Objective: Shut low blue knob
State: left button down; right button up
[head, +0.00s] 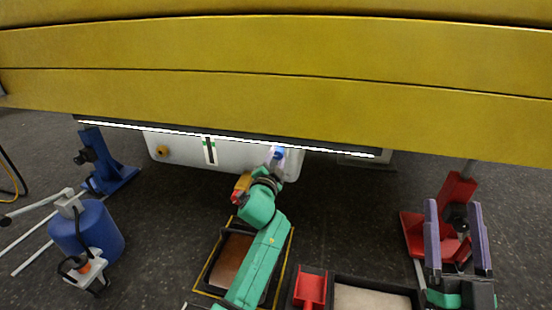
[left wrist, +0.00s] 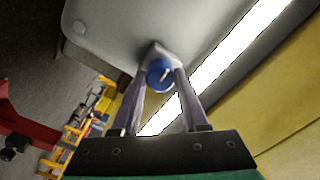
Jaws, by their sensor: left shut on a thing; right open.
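The low blue knob (head: 279,153) sits on the white tank under the yellow boom. In the left wrist view the blue knob (left wrist: 160,75) shows a pale mark on its face and lies between the fingertips. My left gripper (head: 275,158) reaches up to it from below. In the left wrist view my left gripper (left wrist: 160,78) is shut on the knob, one finger on each side. My right gripper (head: 458,240) is open and empty at the lower right, well away from the tank.
The yellow boom (head: 270,60) spans the top, with a bright light strip (head: 180,132) along its lower edge. The white tank (head: 185,153) also carries a yellow knob (head: 162,152). A blue drum (head: 88,232), a blue stand (head: 105,165) and a red stand (head: 412,232) stand on the floor.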

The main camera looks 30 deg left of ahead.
pick_arm(q)
jog(key=n, duration=0.2)
jog(key=shift+n+p, duration=0.35)
jog(key=shift+n, duration=0.05)
jog(key=n+p, duration=0.1)
jog(key=n, duration=0.1)
jog(key=shift+f+n, duration=0.1)
jog(key=shift+n, duration=0.2)
pick_arm(e)
notch_tip(320, 180, down, 19)
jog(key=s+a+m+g+h, duration=0.1)
jog(key=a+g+h, duration=0.1)
jog(key=g, duration=0.4)
jog(key=shift+s+a+f, duration=0.15)
jog(key=shift+s, duration=0.1)
pick_arm(q)
jog(key=shift+c, duration=2.1)
grip_release()
jog(key=shift+s, duration=0.1)
pick_arm(e)
jog(key=shift+s, duration=0.1)
